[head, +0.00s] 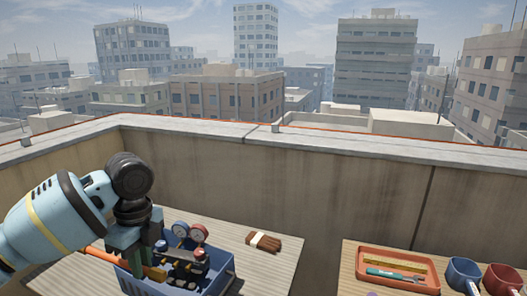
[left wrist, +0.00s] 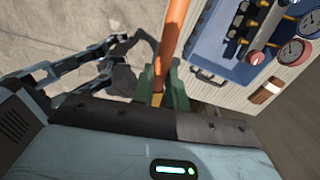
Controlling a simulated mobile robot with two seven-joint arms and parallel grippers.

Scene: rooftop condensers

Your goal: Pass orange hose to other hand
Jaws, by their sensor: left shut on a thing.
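The orange hose (head: 102,257) runs left to right at the lower left of the head view, across the near side of the blue caddy. In the left wrist view the orange hose (left wrist: 175,40) runs from the top edge down to my jaws. My left gripper (head: 141,255) has green fingers and points down beside the caddy. In the left wrist view my left gripper (left wrist: 160,95) is shut on the hose. The hose's stretch between the fingers is partly hidden. My right gripper cannot be made out.
The blue caddy (head: 218,282) with gauges stands on a slatted table (head: 262,273). A brush (head: 263,242) lies right of it. A parapet (head: 330,185) runs behind.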

